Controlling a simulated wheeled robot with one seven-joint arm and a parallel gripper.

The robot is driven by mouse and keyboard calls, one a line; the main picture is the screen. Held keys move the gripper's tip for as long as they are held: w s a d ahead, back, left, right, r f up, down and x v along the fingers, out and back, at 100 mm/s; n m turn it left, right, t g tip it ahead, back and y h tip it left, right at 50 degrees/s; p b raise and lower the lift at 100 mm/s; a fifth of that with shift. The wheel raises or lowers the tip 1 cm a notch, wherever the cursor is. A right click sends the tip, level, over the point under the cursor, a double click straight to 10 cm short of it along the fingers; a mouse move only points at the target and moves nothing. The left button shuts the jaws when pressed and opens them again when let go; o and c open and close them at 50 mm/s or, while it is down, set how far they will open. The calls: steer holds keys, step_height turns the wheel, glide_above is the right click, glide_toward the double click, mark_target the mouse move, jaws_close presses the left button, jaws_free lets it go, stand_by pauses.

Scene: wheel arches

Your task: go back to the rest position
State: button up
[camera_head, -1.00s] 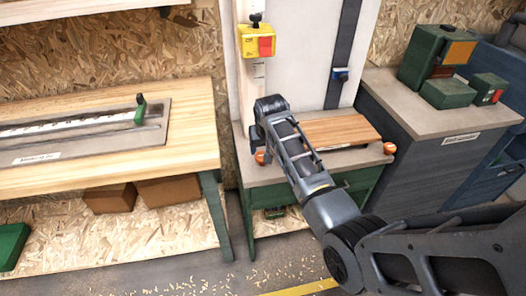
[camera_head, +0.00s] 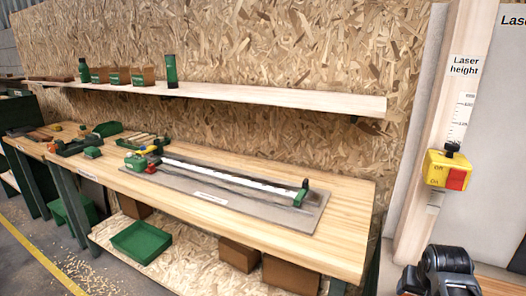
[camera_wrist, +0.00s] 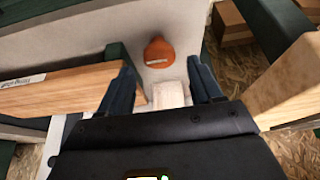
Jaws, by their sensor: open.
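My gripper (camera_wrist: 160,82) shows in the wrist view with its two dark fingers well apart. It is open, and I see nothing gripped in it. A pale wooden piece (camera_wrist: 168,95) shows between the fingers, lower down in the picture; I cannot tell its distance. An orange knob (camera_wrist: 158,52) on a grey surface lies just beyond the fingertips. In the head view only a dark part of my arm shows at the bottom right, and the gripper is out of that picture.
A yellow switch box (camera_head: 447,170) with a red button hangs on a post at right. A long wooden bench (camera_head: 340,245) carries a metal rail plate (camera_head: 300,222) and tools. A shelf (camera_head: 280,97) runs above it. A green tray (camera_head: 142,242) sits below.

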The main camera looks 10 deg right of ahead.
steer(key=s+a+f+n+t, duration=0.2)
steer(key=s+a+f, duration=0.5)
steer(key=s, duration=0.2)
steer(key=s+a+r+n+t, duration=0.1)
steer(key=s+a+t, duration=0.1)
steer(key=s+a, duration=0.35)
steer(key=s+a+n+t, duration=0.1)
steer(key=s+a, duration=0.1)
steer(key=s, duration=0.6)
steer(key=s+a+r+n+t+y, duration=0.1)
steer(key=s+a+r+t, duration=0.2)
steer(key=s+r, duration=0.7)
steer(key=s+a+r+n+t+y, duration=0.1)
steer(key=s+a+r+t, duration=0.2)
steer(key=s+r, duration=0.7)
step_height(320, 180, up, 2)
steer(key=a+b, duration=0.1)
steer(key=a, duration=0.1)
steer(key=shift+a+r+n+y, duration=0.2)
steer(key=shift+a+n+y, duration=0.1)
steer(key=shift+a, duration=0.1)
